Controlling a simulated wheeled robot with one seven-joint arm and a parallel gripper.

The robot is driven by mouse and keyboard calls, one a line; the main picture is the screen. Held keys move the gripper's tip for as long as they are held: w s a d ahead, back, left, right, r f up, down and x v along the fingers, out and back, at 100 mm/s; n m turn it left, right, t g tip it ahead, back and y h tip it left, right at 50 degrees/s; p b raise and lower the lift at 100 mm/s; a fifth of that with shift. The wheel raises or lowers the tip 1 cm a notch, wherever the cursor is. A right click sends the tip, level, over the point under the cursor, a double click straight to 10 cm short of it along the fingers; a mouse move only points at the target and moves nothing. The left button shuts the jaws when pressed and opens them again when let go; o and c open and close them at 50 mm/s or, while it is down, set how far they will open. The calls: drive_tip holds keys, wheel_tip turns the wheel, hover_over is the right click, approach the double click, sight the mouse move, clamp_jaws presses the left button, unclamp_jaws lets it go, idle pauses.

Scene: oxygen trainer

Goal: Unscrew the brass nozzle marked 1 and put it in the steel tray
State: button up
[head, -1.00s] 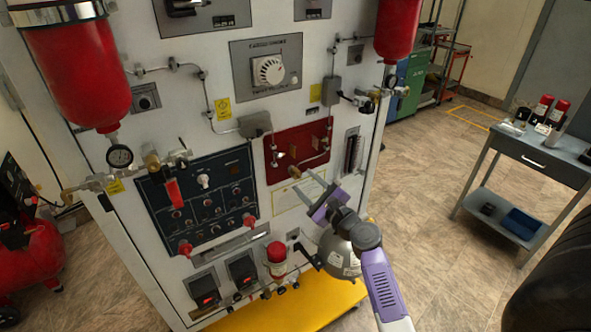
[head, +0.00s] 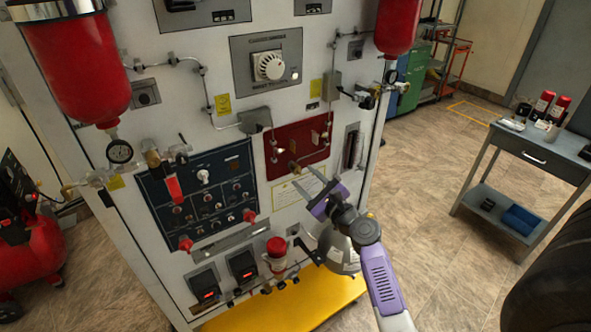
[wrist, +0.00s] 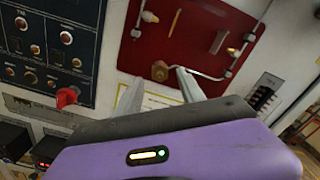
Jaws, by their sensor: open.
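A brass nozzle (head: 293,168) sticks out at the lower edge of the red panel (head: 280,137) on the white trainer. It also shows in the wrist view (wrist: 159,71), just beyond my fingertips. I cannot read a number on it. My gripper (head: 303,175) is in front of the panel's lower part, with its fingers pointing towards the nozzle. The fingers are apart with nothing between them, and in the wrist view my gripper (wrist: 155,80) has one finger on either side of the line to the nozzle. A steel tray cannot be made out for certain.
A grey side table (head: 535,150) at the right carries small items and red-capped bottles. Thin pipes run over the trainer front. Red knobs (head: 249,216) and a dark switch panel (head: 200,195) lie left of my gripper. Open floor lies between trainer and table.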

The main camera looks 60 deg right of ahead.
sight(300, 172)
drive_tip(key=shift+x, duration=1.8)
clamp_jaws()
drive_tip(key=shift+f+n+b, duration=0.2)
drive_tip(key=shift+n+b, duration=0.75)
drive_tip(key=shift+n, duration=0.05)
drive_tip(key=shift+r+n, duration=0.2)
drive_tip(key=shift+n, duration=0.6)
drive_tip(key=shift+f+n+b, duration=0.2)
drive_tip(key=shift+n+b, duration=0.9)
drive_tip(key=shift+b, duration=0.15)
drive_tip(key=shift+r+n, duration=0.2)
drive_tip(key=shift+n, duration=0.4)
